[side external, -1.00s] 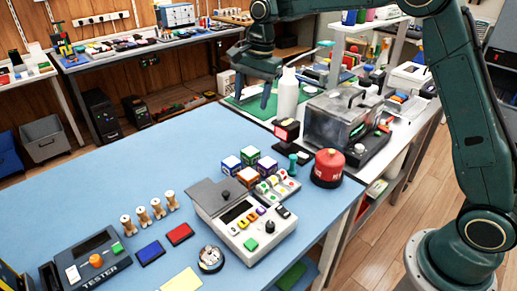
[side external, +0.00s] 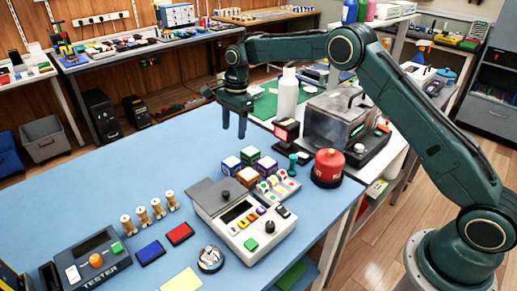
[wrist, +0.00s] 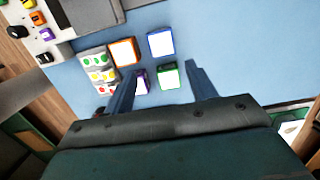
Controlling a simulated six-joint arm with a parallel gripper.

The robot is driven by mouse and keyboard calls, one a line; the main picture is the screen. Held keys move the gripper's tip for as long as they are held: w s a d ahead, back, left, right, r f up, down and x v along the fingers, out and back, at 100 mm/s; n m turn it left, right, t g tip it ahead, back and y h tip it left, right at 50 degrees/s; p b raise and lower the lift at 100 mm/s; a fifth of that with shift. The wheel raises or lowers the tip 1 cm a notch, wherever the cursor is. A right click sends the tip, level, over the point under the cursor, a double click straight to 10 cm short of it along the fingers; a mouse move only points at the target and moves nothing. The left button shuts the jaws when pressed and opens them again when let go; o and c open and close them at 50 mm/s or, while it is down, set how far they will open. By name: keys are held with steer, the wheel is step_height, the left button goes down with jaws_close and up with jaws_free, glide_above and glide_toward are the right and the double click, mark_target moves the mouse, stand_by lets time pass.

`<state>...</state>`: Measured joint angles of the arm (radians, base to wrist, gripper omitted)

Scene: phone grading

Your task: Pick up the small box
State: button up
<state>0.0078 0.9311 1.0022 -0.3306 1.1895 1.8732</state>
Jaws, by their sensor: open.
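Several small boxes with white tops sit in a cluster on the blue table: one blue (side external: 231,165), one green (side external: 249,155), one orange (side external: 247,178) and one purple (side external: 267,166). My gripper (side external: 234,135) is open and empty, pointing down above the table behind the cluster. In the wrist view the green box (wrist: 168,76) shows between my fingers. The purple box (wrist: 141,84) is partly hidden by the left finger. The orange box (wrist: 124,53) and blue box (wrist: 161,43) lie beyond the fingertips.
A grey console (side external: 242,219) stands in front of the boxes, with a button panel (side external: 277,187) beside them. A red canister (side external: 328,166) and a teal peg (side external: 293,164) are to the right. Wooden spools (side external: 157,208) stand left. The table's left middle is clear.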

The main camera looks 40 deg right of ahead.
mark_target(232, 161)
steer(key=shift+a+f, duration=0.15)
steer(key=shift+f, duration=1.25)
steer(key=shift+a+f, duration=0.2)
steer(key=shift+f, duration=1.15)
steer(key=shift+a+f, duration=0.15)
steer(key=shift+f, duration=1.25)
steer(key=shift+f, duration=0.1)
steer(key=shift+w+a+f, duration=0.1)
steer(key=shift+a+f, duration=0.05)
steer(key=shift+f, duration=1.1)
steer(key=shift+w+a+f, duration=0.1)
steer(key=shift+a+f, duration=0.05)
steer(key=shift+f, duration=1.1)
steer(key=shift+c, duration=0.3)
steer(key=c, duration=0.7)
